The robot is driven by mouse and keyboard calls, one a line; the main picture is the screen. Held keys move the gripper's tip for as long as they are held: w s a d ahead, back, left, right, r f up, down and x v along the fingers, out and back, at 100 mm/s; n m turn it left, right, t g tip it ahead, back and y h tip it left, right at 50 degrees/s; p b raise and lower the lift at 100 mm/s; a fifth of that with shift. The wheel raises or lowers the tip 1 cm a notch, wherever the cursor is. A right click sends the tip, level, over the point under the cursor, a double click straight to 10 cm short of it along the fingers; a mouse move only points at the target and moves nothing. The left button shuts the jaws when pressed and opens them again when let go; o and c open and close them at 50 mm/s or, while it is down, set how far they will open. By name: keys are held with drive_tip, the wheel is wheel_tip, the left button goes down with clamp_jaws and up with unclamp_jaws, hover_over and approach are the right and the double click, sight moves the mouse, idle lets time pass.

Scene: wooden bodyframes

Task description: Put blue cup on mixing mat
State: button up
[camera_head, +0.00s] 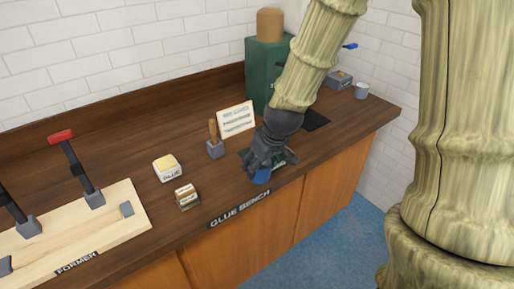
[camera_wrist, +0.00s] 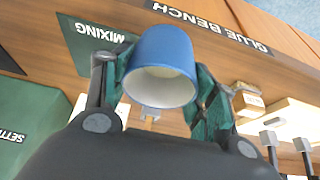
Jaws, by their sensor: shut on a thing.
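The blue cup (camera_head: 262,177) shows below my gripper (camera_head: 262,165) near the bench's front edge. In the wrist view the blue cup (camera_wrist: 165,50) sits between my two fingers, its pale inside facing the camera. My gripper (camera_wrist: 162,85) is shut on it. The dark green mixing mat (camera_wrist: 88,38), lettered "MIXING", lies left of the cup in the wrist view and is partly covered by a finger. In the head view, the mat (camera_head: 289,157) is mostly hidden behind my gripper. I cannot tell whether the cup touches the bench.
A white sign (camera_head: 236,119), a brush in a grey holder (camera_head: 215,148), a glue tub (camera_head: 167,168) and a small labelled box (camera_head: 187,196) stand to the left.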

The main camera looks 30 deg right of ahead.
drive_tip(key=w+d+p, duration=0.1)
drive_tip(key=w+d, duration=0.2)
drive_tip(key=w, duration=0.1)
drive_tip(key=w+d+p, duration=0.1)
drive_tip(key=w+d, duration=0.2)
drive_tip(key=w, duration=0.1)
drive_tip(key=w+d+f+p, duration=0.1)
drive_tip(key=w+d+p, duration=0.1)
drive_tip(key=w, duration=0.1)
drive_tip(key=shift+w+d, duration=0.65)
drive_tip(key=shift+w, duration=0.05)
drive_tip(key=shift+f+p, duration=0.95)
drive_tip(key=shift+f, duration=0.9)
drive_tip(key=shift+f, duration=0.1)
drive_tip(key=o, duration=1.2)
drive_tip(key=shift+b+v, duration=1.2)
drive_tip(key=shift+v, duration=4.95)
